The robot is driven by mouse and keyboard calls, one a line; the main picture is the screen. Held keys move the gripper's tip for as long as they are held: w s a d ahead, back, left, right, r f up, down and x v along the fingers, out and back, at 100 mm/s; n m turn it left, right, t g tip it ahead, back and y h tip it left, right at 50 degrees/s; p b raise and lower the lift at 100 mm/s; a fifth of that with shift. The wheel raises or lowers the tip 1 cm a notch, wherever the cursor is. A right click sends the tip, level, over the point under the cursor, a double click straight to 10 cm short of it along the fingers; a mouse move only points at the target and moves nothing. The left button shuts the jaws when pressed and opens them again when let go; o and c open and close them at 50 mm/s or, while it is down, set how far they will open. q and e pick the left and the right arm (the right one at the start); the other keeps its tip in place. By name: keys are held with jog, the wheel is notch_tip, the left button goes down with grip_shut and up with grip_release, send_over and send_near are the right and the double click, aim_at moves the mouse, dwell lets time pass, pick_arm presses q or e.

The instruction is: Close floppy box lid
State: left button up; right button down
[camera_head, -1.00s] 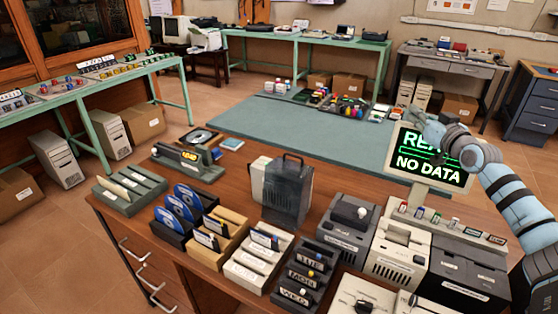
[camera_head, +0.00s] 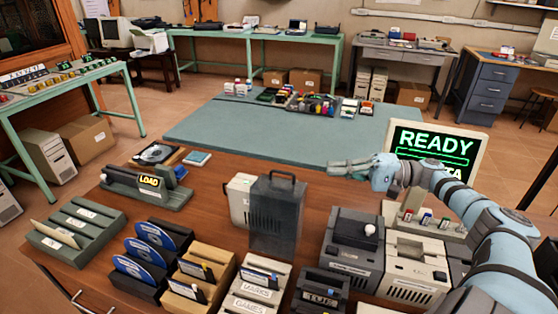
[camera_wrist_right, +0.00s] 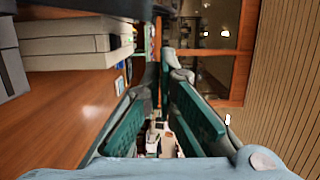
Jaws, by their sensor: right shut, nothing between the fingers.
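The box that I take for the floppy box stands mid-table in the head view. It has a smoky dark, see-through lid part (camera_head: 275,218) with a handle on top, upright beside a beige part (camera_head: 238,198). How the two join is hard to tell. My right gripper (camera_head: 338,170) is above the wooden table's back edge, right of and beyond the box, apart from it. It is shut and empty. Its green-padded fingers fill the middle of the right wrist view (camera_wrist_right: 160,105). My left gripper is out of view.
The monitor (camera_head: 437,145) stands close behind my right forearm. Disk racks (camera_head: 150,250) and card holders fill the front of the table. A LOAD device (camera_head: 148,187) stands at the left. A drive unit (camera_head: 353,240) is right of the box. The blue-green mat (camera_head: 240,135) has clear room.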

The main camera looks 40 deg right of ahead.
jog(key=shift+y, duration=0.3)
jog(key=x, duration=0.3)
jog(key=b+x, duration=0.1)
jog(key=x, duration=0.4)
jog(key=shift+a+r, duration=0.35)
jog(key=shift+a, duration=0.15)
jog(key=shift+w+a, duration=0.4)
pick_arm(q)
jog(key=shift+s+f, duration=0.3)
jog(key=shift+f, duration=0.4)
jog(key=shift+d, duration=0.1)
